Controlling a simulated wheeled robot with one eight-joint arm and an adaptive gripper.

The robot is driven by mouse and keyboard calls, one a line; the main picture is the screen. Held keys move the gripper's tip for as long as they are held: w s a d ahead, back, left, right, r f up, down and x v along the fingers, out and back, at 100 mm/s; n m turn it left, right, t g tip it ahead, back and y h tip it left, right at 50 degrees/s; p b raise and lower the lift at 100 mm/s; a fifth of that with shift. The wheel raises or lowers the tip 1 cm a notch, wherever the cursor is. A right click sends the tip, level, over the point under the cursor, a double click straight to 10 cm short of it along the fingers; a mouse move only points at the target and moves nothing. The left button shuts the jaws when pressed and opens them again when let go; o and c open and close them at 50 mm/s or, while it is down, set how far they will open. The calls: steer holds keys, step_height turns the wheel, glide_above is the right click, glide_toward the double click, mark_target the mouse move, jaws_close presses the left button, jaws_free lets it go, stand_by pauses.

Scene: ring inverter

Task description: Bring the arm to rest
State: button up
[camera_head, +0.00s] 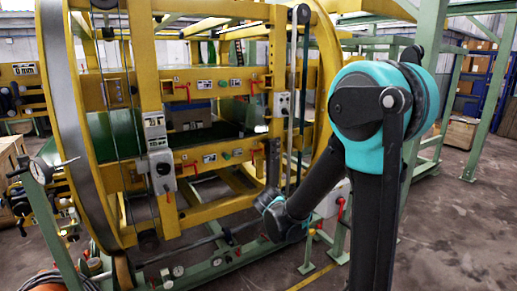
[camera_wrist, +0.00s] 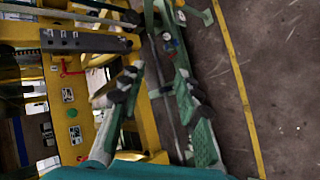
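My arm (camera_head: 375,180), dark grey with teal joint covers, stands at the right of the head view and bends down and left. Its lower end, with a teal cover (camera_head: 285,220), is in front of the yellow ring inverter (camera_head: 155,80). In the wrist view my gripper (camera_wrist: 157,90) has two green and dark fingers spread wide apart, with nothing between them. The inverter's yellow frame (camera_wrist: 145,125) lies behind and left of the fingers. Whether the fingers touch it I cannot tell. The fingertips are not clear in the head view.
A grey control box (camera_head: 160,165) and several red levers are on the inverter. Green posts (camera_head: 420,60) and dark blue shelving (camera_head: 492,75) stand at the right. The concrete floor (camera_head: 450,225) at right is clear, with a yellow line (camera_wrist: 238,80) across it.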

steer(key=s+d+f+m+g+y, duration=0.1)
steer(key=s+d+f+m+g, duration=0.1)
steer(key=s+m, duration=0.3)
steer(key=s+d+f+m+g+y, duration=0.1)
steer(key=s+d+m, duration=0.4)
steer(key=s, duration=0.6)
steer(key=s+d+f+m+g, duration=0.2)
steer(key=s+d+f+m, duration=0.1)
steer(key=s, duration=0.6)
steer(key=d+m, duration=0.1)
steer(key=m, duration=0.1)
steer(key=shift+m+g+y, duration=0.3)
steer(key=shift+m+y, duration=0.1)
steer(key=shift+f, duration=0.1)
